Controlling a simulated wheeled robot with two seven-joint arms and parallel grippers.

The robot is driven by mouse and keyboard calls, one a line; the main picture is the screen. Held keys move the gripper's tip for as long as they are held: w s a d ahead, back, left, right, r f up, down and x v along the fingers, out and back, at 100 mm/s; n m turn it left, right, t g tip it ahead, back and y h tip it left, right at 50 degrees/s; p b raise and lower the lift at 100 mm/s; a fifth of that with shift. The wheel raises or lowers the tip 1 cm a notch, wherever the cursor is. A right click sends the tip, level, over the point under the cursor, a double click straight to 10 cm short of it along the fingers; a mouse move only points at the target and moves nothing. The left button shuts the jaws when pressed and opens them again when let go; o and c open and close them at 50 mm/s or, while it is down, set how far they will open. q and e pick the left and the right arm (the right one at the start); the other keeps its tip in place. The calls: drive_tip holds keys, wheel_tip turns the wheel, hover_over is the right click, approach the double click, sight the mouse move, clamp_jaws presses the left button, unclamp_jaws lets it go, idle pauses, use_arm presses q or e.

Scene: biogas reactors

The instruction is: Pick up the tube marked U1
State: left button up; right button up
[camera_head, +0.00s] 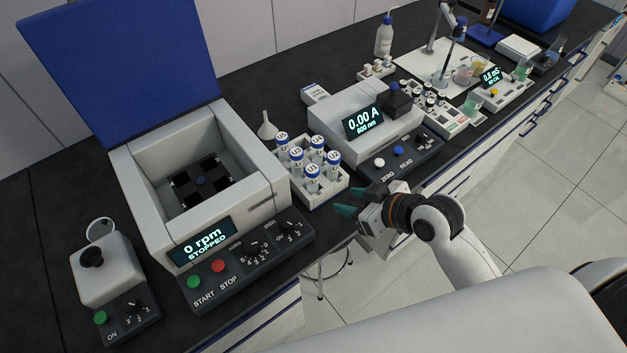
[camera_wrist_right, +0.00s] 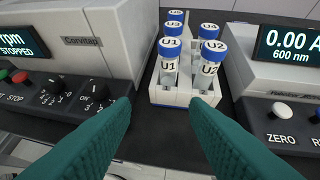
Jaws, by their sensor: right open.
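The tube marked U1 (camera_head: 312,177) has a blue-and-white cap and stands upright in the front left place of a white rack (camera_head: 330,197). In the right wrist view, U1 (camera_wrist_right: 169,52) is ahead, beyond the fingertips, its label facing the camera. The tube U2 (camera_wrist_right: 212,55) stands just right of it, and U3 (camera_wrist_right: 174,29) is behind it. My right gripper (camera_head: 352,201) is open and empty, in front of the rack near the bench's front edge. Its teal fingers (camera_wrist_right: 160,102) are apart and touch no tube. My left gripper is not in view.
A centrifuge (camera_head: 195,190) with its blue lid raised stands left of the rack. A photometer (camera_head: 365,125) reading 0.00 A stands to the right. A funnel (camera_head: 267,128) is behind the rack on the left. A dark strip of bench in front of the rack is clear.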

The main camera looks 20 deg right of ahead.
sight(315, 170)
drive_tip(key=shift+n+t+y, duration=0.3)
drive_tip(key=shift+t+y, duration=0.2)
drive_tip(key=shift+t, duration=0.1)
drive_tip(key=w+a, duration=0.1)
drive_tip(key=w, duration=0.1)
drive_tip(key=w+a+p, duration=0.1)
drive_tip(key=w, duration=0.4)
drive_tip(key=shift+w+a+r+p, duration=0.25)
drive_tip(key=shift+w+a+p, duration=0.1)
drive_tip(key=shift+a, duration=0.05)
drive_tip(key=p+x, duration=0.1)
drive_tip(key=x, duration=0.4)
drive_tip(key=shift+w+f+p, duration=0.1)
drive_tip(key=shift+p, duration=0.3)
drive_tip(key=shift+w+f, duration=0.15)
drive_tip(key=shift+f, duration=0.05)
drive_tip(key=shift+c, duration=0.7)
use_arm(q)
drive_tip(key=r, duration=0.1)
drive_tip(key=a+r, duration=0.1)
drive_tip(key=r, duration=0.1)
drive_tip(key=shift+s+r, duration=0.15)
use_arm(e)
clamp_jaws()
